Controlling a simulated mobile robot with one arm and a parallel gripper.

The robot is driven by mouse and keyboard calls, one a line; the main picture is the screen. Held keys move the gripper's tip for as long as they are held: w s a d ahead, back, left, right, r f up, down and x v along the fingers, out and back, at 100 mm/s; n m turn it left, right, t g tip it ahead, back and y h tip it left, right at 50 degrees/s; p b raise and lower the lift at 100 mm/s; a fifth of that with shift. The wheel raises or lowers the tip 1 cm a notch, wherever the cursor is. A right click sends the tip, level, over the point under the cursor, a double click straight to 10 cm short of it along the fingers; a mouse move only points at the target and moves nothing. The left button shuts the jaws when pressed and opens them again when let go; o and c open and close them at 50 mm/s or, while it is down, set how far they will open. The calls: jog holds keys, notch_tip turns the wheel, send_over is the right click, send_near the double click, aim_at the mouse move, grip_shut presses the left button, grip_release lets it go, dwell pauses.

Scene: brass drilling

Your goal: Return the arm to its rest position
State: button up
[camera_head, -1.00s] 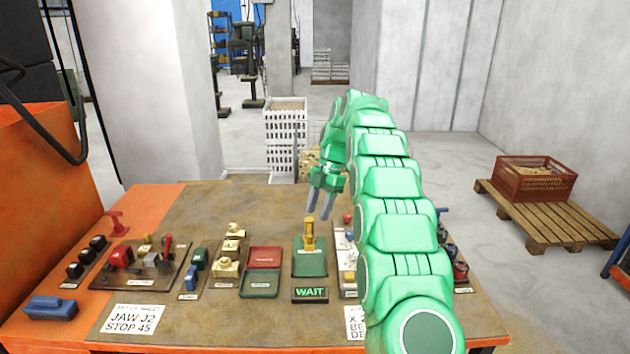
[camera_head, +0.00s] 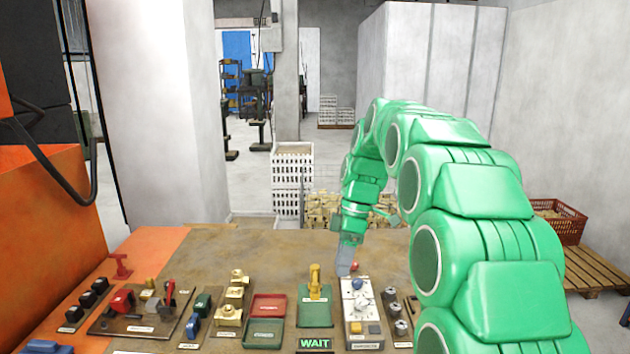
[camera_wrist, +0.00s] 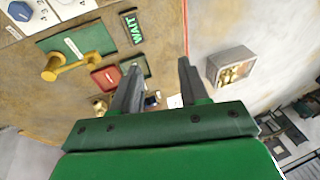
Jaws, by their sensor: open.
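My green arm rises at the right of the head view and bends down toward the bench. My gripper (camera_head: 347,262) points downward, above the back of the control panel with the blue knob (camera_head: 358,284). In the wrist view my gripper (camera_wrist: 160,80) shows two dark fingers spread apart, with nothing between them.
The bench (camera_head: 215,255) holds red and green trays (camera_head: 268,306), brass pieces (camera_head: 234,297), switches and a lit WAIT sign (camera_head: 315,343). White crates (camera_head: 292,165) stand behind the bench. A red crate (camera_head: 560,222) on a pallet (camera_head: 592,265) is at the right. The bench's back left is clear.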

jog(key=s+d+f+m, duration=0.1)
jog(key=s+d+m, duration=0.2)
jog(key=s, duration=1)
jog(key=s+d+f+m+h, duration=0.1)
jog(key=s+d+f+m, duration=0.1)
jog(key=s+m, duration=0.6)
jog(key=s+d+f+m+h, duration=0.1)
jog(key=s+m, duration=0.5)
jog(key=s, duration=1.2)
jog(key=d+f, duration=0.1)
jog(key=d, duration=0.1)
jog(key=shift+s+d+f+m+t, duration=0.25)
jog(key=shift+s+d+m+t, duration=0.05)
jog(key=shift+s+d+t, duration=0.1)
